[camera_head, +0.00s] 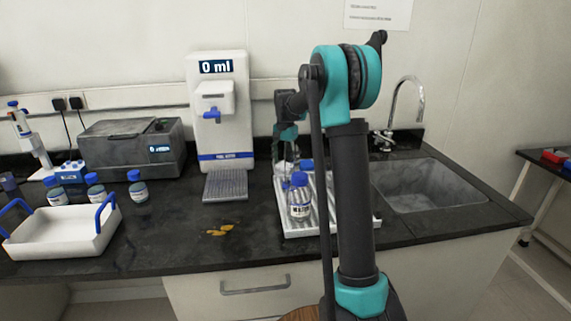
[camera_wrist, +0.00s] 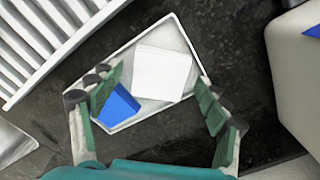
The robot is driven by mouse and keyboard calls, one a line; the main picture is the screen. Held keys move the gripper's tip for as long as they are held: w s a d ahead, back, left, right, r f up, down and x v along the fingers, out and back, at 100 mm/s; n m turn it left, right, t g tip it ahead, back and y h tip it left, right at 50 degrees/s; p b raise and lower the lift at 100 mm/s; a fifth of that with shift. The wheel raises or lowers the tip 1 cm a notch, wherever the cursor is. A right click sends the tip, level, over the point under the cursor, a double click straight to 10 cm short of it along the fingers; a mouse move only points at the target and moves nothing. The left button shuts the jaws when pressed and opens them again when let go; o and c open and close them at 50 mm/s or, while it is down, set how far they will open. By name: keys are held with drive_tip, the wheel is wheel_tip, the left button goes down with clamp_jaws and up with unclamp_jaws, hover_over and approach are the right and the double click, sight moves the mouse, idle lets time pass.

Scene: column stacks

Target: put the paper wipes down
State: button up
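In the wrist view, a white, flat-topped block (camera_wrist: 162,72), which looks like the paper wipes, lies in a shallow white tray (camera_wrist: 128,123) on the dark counter. A blue piece (camera_wrist: 117,104) is beside it, close to the left finger; I cannot tell whether they touch. My gripper (camera_wrist: 158,98) has its two green-padded fingers wide apart over the tray, with nothing clamped between them. In the head view my gripper (camera_head: 286,150) points down behind the ribbed rack, near the wall. The wipes cannot be made out there.
A white tray with blue handles (camera_head: 62,232) is far left. Orange scraps lie mid-counter.

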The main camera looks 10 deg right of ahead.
wheel_tip(320, 180, up, 13)
drive_tip(key=shift+f, duration=0.2)
idle(0.4)
